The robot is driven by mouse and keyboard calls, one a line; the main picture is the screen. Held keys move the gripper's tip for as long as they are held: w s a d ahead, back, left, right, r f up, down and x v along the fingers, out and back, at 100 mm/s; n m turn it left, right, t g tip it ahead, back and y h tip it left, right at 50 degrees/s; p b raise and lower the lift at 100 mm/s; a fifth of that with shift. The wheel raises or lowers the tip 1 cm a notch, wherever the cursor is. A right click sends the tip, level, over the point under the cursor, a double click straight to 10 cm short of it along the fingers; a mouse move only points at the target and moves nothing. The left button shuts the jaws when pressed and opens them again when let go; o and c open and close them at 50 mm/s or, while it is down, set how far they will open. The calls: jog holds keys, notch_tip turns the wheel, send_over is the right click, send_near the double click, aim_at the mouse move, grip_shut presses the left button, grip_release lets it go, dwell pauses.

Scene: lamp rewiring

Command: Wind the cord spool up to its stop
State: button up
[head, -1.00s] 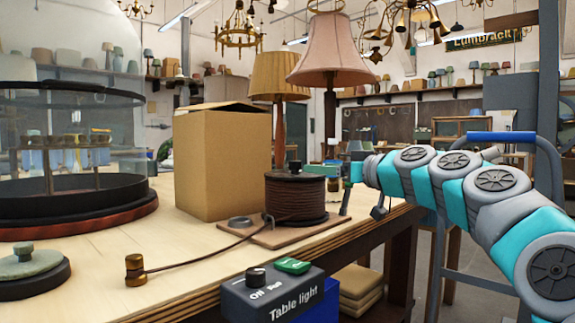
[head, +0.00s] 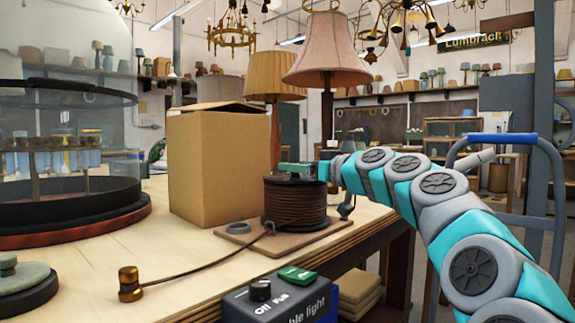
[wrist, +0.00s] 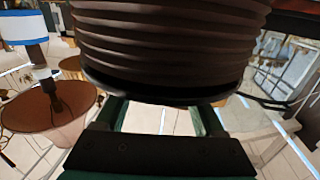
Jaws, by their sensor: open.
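The cord spool (head: 295,203), wound with brown cord, stands upright on a wooden board (head: 245,240) near the table's right edge. In the wrist view the spool (wrist: 170,45) fills the upper middle, with its dark rim by my fingers. My gripper (head: 291,171) is open at the top of the spool, coming in from the right. In the wrist view its two green fingers (wrist: 160,108) reach toward the rim. The spool's top knob is hidden, so I cannot tell whether the fingers touch it. The cord (head: 205,270) runs left to a brass end piece (head: 130,286) on the table.
A cardboard box (head: 218,165) stands just behind and left of the spool. Two shaded lamps (head: 330,60) are behind it. A switch box (head: 280,300) is at the front edge. A glass-covered stand (head: 65,215) is at left. The tabletop between them is mostly clear.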

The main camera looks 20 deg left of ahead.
aim_at(288, 176)
jog(key=shift+p+x, duration=0.35)
jog(key=shift+x, duration=1.65)
grip_shut()
